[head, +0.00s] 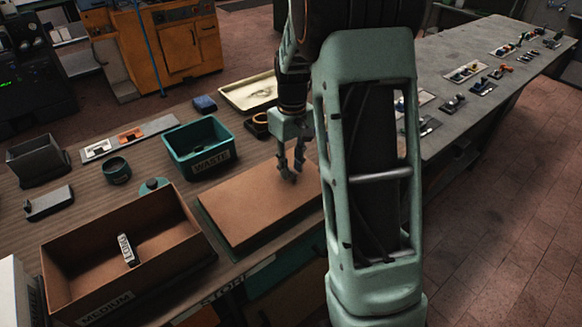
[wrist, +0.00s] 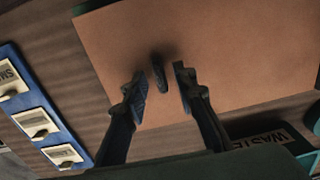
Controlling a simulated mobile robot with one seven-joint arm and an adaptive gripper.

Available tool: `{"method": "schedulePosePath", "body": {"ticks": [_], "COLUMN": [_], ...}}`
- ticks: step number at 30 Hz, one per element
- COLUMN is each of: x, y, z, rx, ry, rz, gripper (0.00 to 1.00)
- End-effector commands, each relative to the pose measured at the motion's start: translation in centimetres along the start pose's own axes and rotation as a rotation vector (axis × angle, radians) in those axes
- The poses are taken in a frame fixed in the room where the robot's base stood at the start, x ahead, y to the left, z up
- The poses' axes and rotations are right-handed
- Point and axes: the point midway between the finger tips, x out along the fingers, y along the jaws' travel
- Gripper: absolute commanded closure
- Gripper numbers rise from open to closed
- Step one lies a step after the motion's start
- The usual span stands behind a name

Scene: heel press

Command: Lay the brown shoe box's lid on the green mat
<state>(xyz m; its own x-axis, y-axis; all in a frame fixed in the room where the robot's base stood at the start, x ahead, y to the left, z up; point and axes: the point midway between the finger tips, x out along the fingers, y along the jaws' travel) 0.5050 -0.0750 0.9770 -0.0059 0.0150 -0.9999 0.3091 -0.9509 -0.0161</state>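A flat brown lid-like piece (head: 245,205) lies on the wooden bench, right of an open brown box (head: 75,255) labelled MEDIUM. In the wrist view its broad brown top (wrist: 225,60) fills much of the picture. My gripper (head: 291,168) points down over its right part. In the wrist view my gripper (wrist: 162,95) is open, with a small dark upright piece (wrist: 158,75) between and beyond its fingertips; I cannot tell whether they touch it.
A teal WASTE bin (head: 198,147) stands just behind the brown piece. A grey table (head: 455,65) with small parts extends right.

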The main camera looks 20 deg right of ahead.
Motion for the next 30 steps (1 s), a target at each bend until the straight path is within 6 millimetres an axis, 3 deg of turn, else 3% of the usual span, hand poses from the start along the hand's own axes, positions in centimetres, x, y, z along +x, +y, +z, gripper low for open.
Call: {"method": "schedulePosePath", "body": {"ticks": [9,15,21,30], "x": [-6.8,-10.1,-11.3,-11.4], "y": [0.1,0.1,0.0,0.0], "z": [-0.1,-0.1,0.0,0.0], "rx": [0.0,0.0,0.0,0.0], "ry": [0.006,0.003,0.001,0.0], "rz": [0.003,0.002,0.001,0.0], "gripper": [0.74,0.74,0.74,0.74]}}
